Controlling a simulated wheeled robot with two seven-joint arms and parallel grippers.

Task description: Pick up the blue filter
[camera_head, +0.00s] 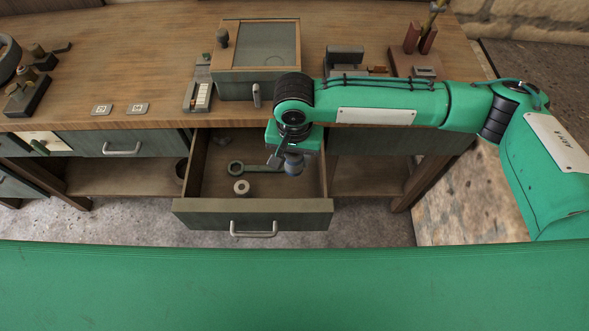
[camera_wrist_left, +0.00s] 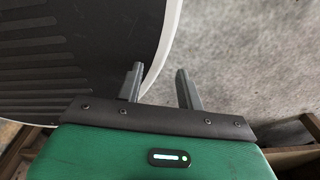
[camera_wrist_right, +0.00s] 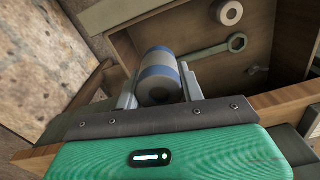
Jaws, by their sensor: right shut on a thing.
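The blue filter (camera_wrist_right: 160,72) is a short cylinder with blue bands and a grey middle. My right gripper (camera_wrist_right: 160,90) is shut on it, with one finger on each side. In the head view the filter (camera_head: 294,163) hangs below my right gripper (camera_head: 291,152), over the right part of the open drawer (camera_head: 215,208). My left gripper (camera_wrist_left: 160,85) shows only in the left wrist view. Its two fingers are apart, with nothing between them, over the floor beside a dark ribbed surface with a white rim.
In the drawer lie a wrench (camera_head: 255,168) and a pale ring (camera_head: 241,187). The wooden bench top (camera_head: 160,60) behind holds a box with a glass lid (camera_head: 262,45), two small cards and several tools. A closed drawer (camera_head: 122,143) is at the left.

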